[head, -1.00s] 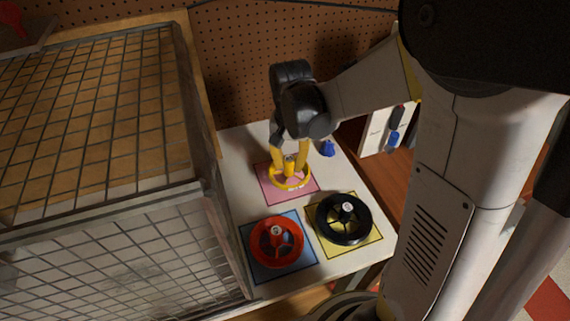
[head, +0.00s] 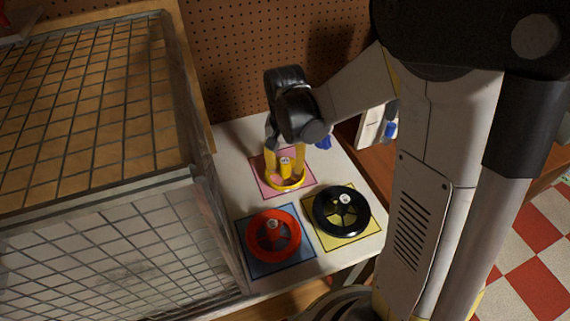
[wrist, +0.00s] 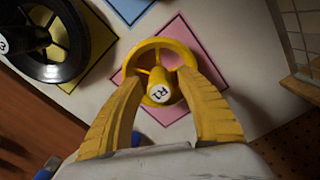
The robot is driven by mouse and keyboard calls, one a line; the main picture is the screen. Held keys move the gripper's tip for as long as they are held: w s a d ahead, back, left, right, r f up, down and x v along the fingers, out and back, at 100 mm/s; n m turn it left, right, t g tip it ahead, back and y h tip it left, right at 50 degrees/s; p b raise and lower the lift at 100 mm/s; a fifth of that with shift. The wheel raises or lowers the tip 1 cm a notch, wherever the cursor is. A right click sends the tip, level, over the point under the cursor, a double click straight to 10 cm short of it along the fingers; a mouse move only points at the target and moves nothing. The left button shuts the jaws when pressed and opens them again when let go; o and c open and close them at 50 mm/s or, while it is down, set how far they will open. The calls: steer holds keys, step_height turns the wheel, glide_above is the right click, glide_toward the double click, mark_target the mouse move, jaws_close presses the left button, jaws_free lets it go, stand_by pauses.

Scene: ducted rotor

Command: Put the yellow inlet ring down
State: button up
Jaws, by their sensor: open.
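The yellow inlet ring (head: 286,184) lies on the pink square (head: 269,178) at the back of the white table. In the wrist view the yellow ring (wrist: 181,48) shows its spokes and a central post with a white label. My gripper (head: 284,166) is above the ring, pointing down. In the wrist view my gripper's yellow fingers (wrist: 162,105) are spread apart, one on each side of the central post. A gap shows between post and fingers. The fingertips overlap the near part of the ring in view, and I cannot tell if they touch it.
A red ring (head: 273,236) sits on a blue square and a black ring (head: 342,211) on a yellow square, both nearer the front. A wire mesh cage (head: 130,235) stands close on the left. A pegboard (head: 235,60) rises behind.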

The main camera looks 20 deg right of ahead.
mark_target(285, 161)
step_height(285, 161, up, 12)
steer(key=p, duration=0.4)
steer(key=s+r+n+t, duration=0.6)
steer(key=s+r+t, duration=0.1)
steer(key=s, duration=0.5)
steer(key=shift+f, duration=0.1)
stand_by(0.9)
